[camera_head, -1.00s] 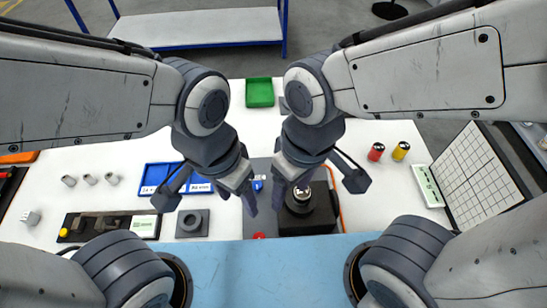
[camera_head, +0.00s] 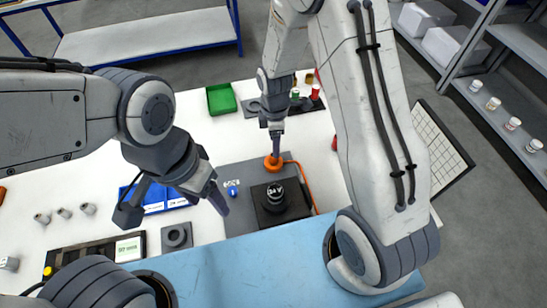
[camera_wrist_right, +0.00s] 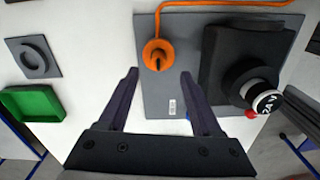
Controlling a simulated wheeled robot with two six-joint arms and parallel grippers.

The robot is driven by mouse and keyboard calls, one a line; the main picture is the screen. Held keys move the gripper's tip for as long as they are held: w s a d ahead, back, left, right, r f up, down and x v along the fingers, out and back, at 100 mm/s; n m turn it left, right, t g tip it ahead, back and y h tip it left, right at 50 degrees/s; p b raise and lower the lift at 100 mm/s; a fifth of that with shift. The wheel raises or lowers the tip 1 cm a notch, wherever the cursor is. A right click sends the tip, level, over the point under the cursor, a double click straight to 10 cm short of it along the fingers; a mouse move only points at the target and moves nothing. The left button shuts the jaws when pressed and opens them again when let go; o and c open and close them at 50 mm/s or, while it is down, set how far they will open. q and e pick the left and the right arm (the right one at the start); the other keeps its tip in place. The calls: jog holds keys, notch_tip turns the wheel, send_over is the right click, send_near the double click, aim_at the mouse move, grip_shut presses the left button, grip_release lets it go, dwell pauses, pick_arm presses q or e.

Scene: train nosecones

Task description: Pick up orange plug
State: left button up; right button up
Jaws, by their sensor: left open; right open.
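The orange plug (camera_head: 272,161) stands on the grey mat (camera_head: 238,216), with an orange cable running from it around a black block. In the right wrist view the orange plug (camera_wrist_right: 157,55) sits just beyond and between my open fingers. My right gripper (camera_head: 273,148) reaches down over the plug, and its fingers (camera_wrist_right: 158,75) show apart with nothing held. Whether they touch the plug cannot be told. My left gripper (camera_head: 175,208) is open and empty above the blue trays.
The black block (camera_head: 268,218) with a round "24V" part (camera_head: 276,195) stands beside the plug on the mat. A green tray (camera_head: 222,99) lies farther back. Blue trays (camera_head: 155,209) and a grey square part (camera_head: 177,237) lie to the left.

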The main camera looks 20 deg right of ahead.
jog(key=shift+f, duration=0.55)
notch_tip(320, 180, down, 4)
jog(key=p, duration=0.2)
jog(key=shift+w+a+f+p, duration=0.1)
jog(key=shift+f+p, duration=0.1)
jog(key=shift+p, duration=0.1)
jog(key=shift+f, duration=0.35)
grip_shut()
